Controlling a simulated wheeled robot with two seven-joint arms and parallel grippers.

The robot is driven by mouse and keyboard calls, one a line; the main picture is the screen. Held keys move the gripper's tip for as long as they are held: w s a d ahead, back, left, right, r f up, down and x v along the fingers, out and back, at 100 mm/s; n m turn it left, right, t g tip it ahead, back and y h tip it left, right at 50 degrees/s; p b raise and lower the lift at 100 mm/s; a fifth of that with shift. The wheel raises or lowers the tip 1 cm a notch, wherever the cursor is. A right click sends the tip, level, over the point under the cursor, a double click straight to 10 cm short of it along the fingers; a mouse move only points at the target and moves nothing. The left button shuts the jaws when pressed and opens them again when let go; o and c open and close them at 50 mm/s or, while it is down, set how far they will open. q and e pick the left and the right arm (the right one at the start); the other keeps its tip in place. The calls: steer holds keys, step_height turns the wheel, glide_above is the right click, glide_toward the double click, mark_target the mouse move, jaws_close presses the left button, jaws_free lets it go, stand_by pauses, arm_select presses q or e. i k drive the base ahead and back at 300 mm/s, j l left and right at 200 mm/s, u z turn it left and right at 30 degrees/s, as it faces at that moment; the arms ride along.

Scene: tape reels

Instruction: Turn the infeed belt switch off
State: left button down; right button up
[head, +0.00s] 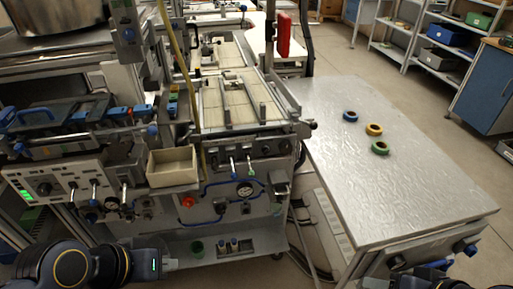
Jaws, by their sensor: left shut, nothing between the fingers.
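A pale control panel (60,190) on the machine at the left carries a lit green indicator (25,195), a dark rotary knob (44,188) and small toggle levers. Which of these is the infeed belt switch, and its position, I cannot tell. The belt bed (238,100) lies at the centre, with small levers (240,167) on its front. My left gripper (166,264) is at the lower left, below and right of the panel and apart from it. It is shut and empty. My right gripper is not visible; only dark arm parts show at the bottom right.
A beige bin (173,166) sticks out in front of the machine. A metal table (400,185) at the right bears blue (350,117), yellow (374,130) and green (380,148) reels. Open floor lies behind the table.

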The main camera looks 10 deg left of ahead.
mark_target(265, 149)
steer(key=j+z, duration=0.3)
steer(key=j, duration=0.45)
steer(key=j+z, duration=0.3)
steer(key=j, duration=0.4)
